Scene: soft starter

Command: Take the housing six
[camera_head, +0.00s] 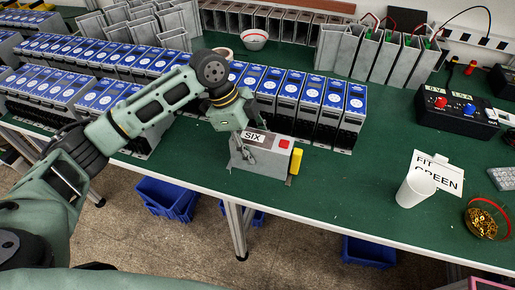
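The housing six (268,158) is a grey metal box near the front edge of the green table. It has a white label reading "SIX", a red square on top and a yellow part at its right end. My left arm comes in from the left, and its gripper (247,146) points down at the left end of the housing, over or against it. The fingers are small here and partly merge with the housing, so I cannot tell whether they are closed on it. My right gripper is not in view.
Rows of blue-topped units (310,103) stand behind and left of the housing. To the right are a white cup (415,187), a "FIT GREEN" card (438,172), a bowl of brass parts (482,222) and a black power box (456,112). The green table (350,185) is clear between housing and cup.

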